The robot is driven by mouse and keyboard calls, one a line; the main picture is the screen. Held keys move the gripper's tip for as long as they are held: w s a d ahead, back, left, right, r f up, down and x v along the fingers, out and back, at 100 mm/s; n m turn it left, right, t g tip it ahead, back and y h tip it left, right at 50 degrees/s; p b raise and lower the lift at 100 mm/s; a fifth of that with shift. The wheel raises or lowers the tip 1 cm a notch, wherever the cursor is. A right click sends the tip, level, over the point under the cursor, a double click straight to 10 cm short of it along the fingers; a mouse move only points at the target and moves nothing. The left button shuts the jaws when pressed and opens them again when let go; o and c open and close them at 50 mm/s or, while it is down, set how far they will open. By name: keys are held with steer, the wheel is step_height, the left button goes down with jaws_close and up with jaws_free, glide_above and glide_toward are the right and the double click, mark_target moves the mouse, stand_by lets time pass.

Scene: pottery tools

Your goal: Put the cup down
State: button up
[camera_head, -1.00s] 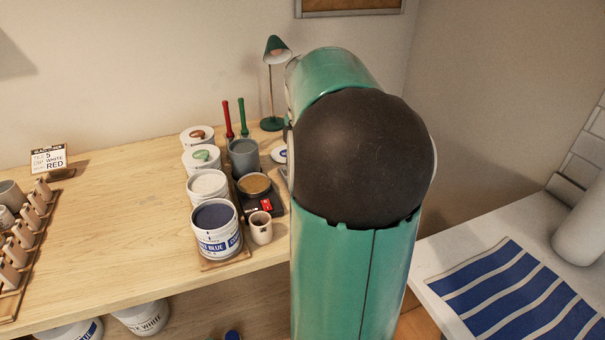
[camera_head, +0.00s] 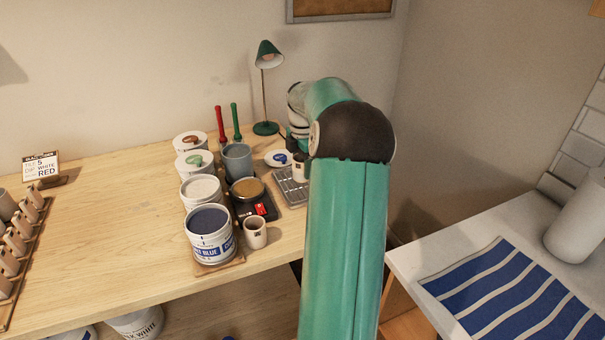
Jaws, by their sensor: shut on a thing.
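A small pale cup (camera_head: 299,169) with a dark patch shows just left of my arm, at the grey wire rack (camera_head: 291,190) on the wooden table. My gripper (camera_head: 296,147) is shut on this cup from above. My arm hides most of the gripper and the cup's right side. I cannot tell whether the cup's base touches the rack. A second small cup (camera_head: 255,233) stands by the table's front edge, beside the blue-labelled tub.
Left of the rack are a scale (camera_head: 250,203) with a brown-topped dish, a grey pot (camera_head: 237,160) and several glaze tubs (camera_head: 211,236). A blue-and-white plate (camera_head: 278,158) and green lamp (camera_head: 266,127) stand behind. The table's left middle (camera_head: 110,215) is clear.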

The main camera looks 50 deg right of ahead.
mark_target(302, 174)
steer(key=shift+w+d+f, duration=0.15)
steer(key=shift+f, duration=1.6)
steer(key=shift+f, duration=0.1)
steer(key=o, duration=1.1)
